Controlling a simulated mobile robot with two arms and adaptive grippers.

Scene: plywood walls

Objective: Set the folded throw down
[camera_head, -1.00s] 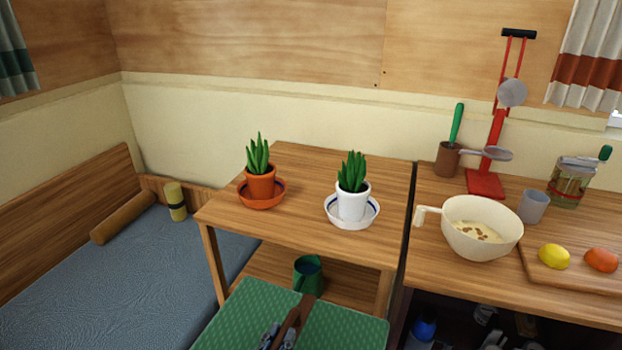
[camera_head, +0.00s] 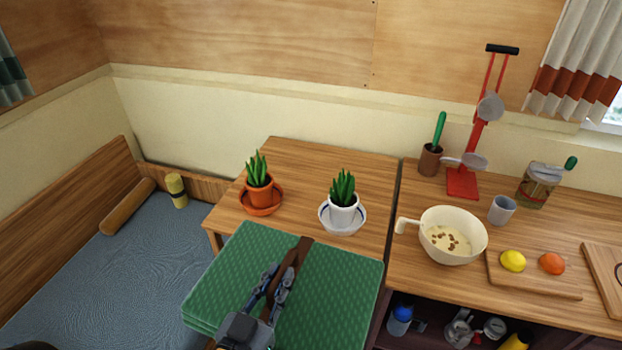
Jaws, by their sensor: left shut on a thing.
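The folded throw (camera_head: 215,278) is a thick green patterned bundle with a brown strap (camera_head: 298,256) across it. It shows at the bottom middle of the head view and covers the near part of the small wooden table (camera_head: 300,160). My left gripper (camera_head: 276,283) is over the middle of the throw, shut on it around the strap. I cannot tell whether the throw's underside touches the table. The throw hides the table's front edge and lower shelf. My right gripper is not in view.
A plant in a terracotta pot (camera_head: 259,192) and one in a white pot (camera_head: 343,207) stand just behind the throw. The counter at right holds a cream bowl (camera_head: 453,235) and a cutting board (camera_head: 535,280) with fruit. A blue-covered bench (camera_head: 130,270) lies left.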

